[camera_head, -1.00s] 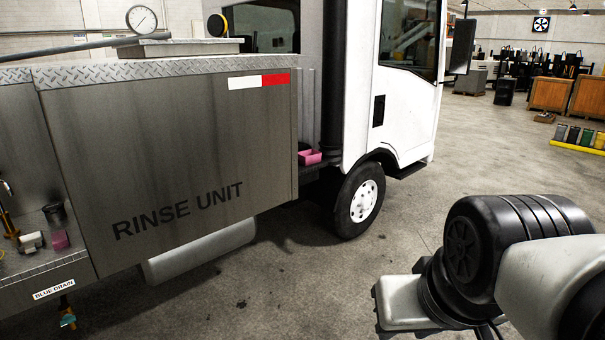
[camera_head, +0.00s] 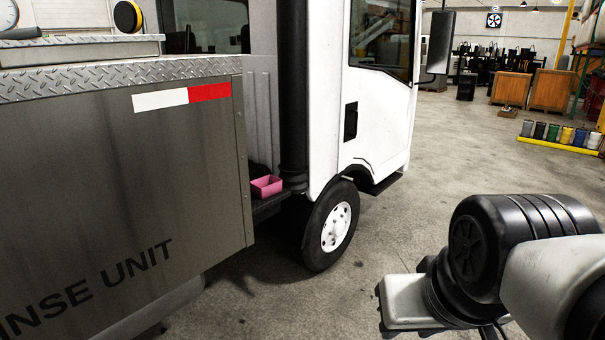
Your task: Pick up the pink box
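A small open-topped pink box (camera_head: 267,187) sits on a dark ledge behind the truck's cab, between the grey rinse unit and a black vertical pipe. My arm shows at the lower right, well apart from the box. My gripper's fingers cannot be made out in this view.
The grey rinse unit (camera_head: 120,170) fills the left side, its right edge close to the box. The white cab (camera_head: 378,125) and front wheel (camera_head: 333,228) stand right of the box. Concrete floor (camera_head: 430,200) is open to the right. Several small bins (camera_head: 552,133) stand far right.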

